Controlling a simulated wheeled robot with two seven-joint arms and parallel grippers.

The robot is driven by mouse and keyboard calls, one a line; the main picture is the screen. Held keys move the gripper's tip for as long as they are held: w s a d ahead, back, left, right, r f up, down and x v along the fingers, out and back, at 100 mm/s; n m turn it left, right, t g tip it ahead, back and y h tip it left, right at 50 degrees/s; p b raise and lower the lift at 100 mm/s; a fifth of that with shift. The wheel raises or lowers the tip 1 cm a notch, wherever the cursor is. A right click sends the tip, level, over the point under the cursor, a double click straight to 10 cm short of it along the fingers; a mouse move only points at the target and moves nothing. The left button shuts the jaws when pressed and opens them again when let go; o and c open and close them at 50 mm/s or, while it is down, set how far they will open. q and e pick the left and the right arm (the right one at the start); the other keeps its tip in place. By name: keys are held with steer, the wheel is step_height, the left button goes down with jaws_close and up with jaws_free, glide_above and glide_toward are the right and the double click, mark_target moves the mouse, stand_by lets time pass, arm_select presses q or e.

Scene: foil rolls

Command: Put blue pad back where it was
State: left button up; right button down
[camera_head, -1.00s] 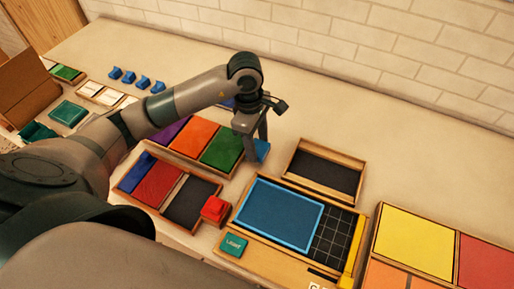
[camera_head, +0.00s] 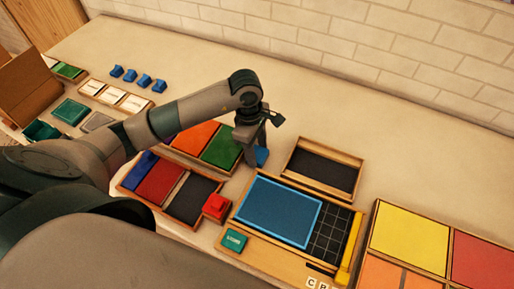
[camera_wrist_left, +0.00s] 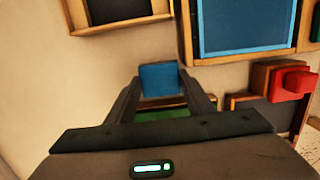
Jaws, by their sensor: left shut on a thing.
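My left gripper (camera_head: 254,153) is shut on a small blue pad (camera_head: 262,157). In the left wrist view the blue pad (camera_wrist_left: 158,78) sits between the fingertips (camera_wrist_left: 165,92). It is beside the green panel (camera_head: 221,148) of a tray that also holds an orange panel and a purple one partly hidden by my arm. Whether the pad touches the table cannot be told. A nearer wooden tray (camera_head: 157,204) holds a blue block, a red panel (camera_head: 160,182) and a dark panel (camera_head: 192,199). My right gripper is not in view.
A small wooden tray with a dark bottom (camera_head: 322,169) stands right of my gripper. In front is a large tray with a blue panel (camera_head: 278,210) and black grid. A red block (camera_head: 215,205) stands near it. Bare table lies behind the gripper.

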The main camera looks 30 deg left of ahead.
arm_select(q)
steer(key=shift+f, duration=0.1)
steer(key=shift+f, duration=0.1)
steer(key=o, duration=0.9)
steer(key=shift+o, duration=0.6)
